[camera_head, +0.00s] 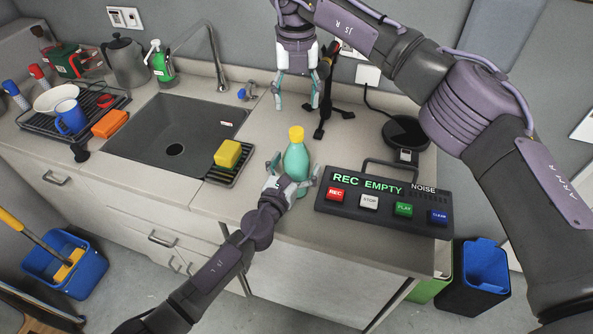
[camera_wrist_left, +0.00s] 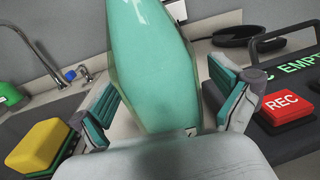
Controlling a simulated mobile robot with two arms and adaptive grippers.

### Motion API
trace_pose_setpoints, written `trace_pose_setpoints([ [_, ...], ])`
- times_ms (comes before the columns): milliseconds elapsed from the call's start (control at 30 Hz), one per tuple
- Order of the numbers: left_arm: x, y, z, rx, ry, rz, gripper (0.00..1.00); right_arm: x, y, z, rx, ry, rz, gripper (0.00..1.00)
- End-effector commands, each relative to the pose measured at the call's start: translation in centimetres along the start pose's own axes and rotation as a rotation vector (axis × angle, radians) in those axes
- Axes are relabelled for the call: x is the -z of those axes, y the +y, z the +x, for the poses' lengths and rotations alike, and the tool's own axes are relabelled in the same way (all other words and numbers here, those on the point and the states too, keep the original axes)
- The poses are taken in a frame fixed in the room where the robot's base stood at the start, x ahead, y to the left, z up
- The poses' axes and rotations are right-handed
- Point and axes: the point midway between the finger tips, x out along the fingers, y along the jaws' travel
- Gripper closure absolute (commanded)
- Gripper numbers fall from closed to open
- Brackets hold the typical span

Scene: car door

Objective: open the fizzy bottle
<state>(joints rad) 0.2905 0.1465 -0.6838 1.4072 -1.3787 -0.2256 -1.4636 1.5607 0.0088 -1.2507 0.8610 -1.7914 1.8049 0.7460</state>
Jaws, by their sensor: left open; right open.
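A teal fizzy bottle (camera_head: 296,160) with a yellow cap (camera_head: 296,133) stands upright on the counter, right of the sink. My left gripper (camera_head: 290,182) is open at the bottle's lower part, with a finger on either side. In the left wrist view the bottle (camera_wrist_left: 152,65) rises between the open fingers (camera_wrist_left: 165,100), with gaps visible beside it; its cap is out of that view. My right gripper (camera_head: 295,100) is open and empty, pointing down above and behind the bottle, apart from the cap.
A recorder box (camera_head: 385,203) with coloured buttons stands close to the bottle's right. A yellow sponge (camera_head: 228,153) lies on a black rack to its left. A black stand (camera_head: 324,110) is behind, near my right gripper. The sink (camera_head: 172,132) is further left.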

Motion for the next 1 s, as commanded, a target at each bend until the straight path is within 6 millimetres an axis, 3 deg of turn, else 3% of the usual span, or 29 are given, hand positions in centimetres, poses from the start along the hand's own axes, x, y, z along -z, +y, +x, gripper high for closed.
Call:
trace_pose_setpoints([
  [233, 0.02, 0.01, 0.05, 0.0, 0.0, 0.0, 0.01, 0.0, 0.01, 0.0, 0.0, 0.0, 0.0, 0.37],
  [833, 0.05, 0.03, 0.02, 0.0, 0.001, 0.0, 1.0, 0.0, 0.01, 0.0, 0.0, 0.0, 0.0, 0.37],
  [1000, 0.05, 0.03, 0.02, 0.0, 0.001, 0.0, 1.0, 0.0, 0.01, -0.02, 0.0, 0.0, 0.071, 0.37],
])
